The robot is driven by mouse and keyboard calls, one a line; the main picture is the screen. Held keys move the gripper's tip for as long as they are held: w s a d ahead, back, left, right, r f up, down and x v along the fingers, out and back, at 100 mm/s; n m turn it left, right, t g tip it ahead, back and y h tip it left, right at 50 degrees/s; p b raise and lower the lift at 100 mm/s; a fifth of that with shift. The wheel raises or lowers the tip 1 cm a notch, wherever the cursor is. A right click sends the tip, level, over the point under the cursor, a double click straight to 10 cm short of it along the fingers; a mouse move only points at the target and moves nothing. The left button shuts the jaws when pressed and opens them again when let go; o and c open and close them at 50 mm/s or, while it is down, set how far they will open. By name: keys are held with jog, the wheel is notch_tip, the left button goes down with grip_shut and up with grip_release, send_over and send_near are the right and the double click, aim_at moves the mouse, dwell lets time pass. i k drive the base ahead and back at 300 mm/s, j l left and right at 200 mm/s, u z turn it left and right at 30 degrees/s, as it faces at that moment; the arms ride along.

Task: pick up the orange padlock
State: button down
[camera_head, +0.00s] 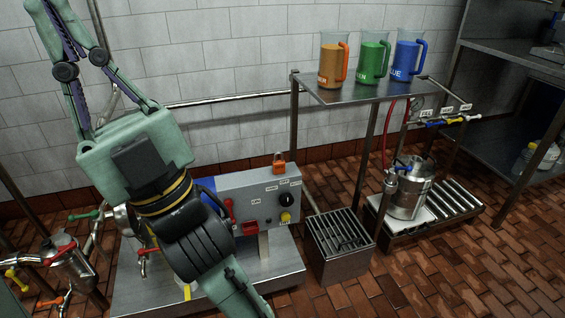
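My gripper (48,10) is at the upper left, in front of the white tiled wall, pointing up and well apart from the padlock. Its fingertips run up to or past the top edge of the picture, so I cannot tell how far apart they are. I see nothing held between the visible parts of the fingers.
Orange (333,60), green (373,58) and blue (408,56) jugs stand on a shelf (365,92) right of the padlock. The box has a black knob (287,198) and a yellow button (286,217). Pipes with coloured valves (85,215) are at left. My arm hides the box's left part.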

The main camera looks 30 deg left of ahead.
aim_at(279, 165)
jog(key=i+u, duration=0.15)
jog(key=u, duration=0.2)
jog(key=i+u, duration=0.15)
jog(key=u, duration=0.2)
jog(key=i+l+u, duration=0.1)
jog(key=u, duration=0.25)
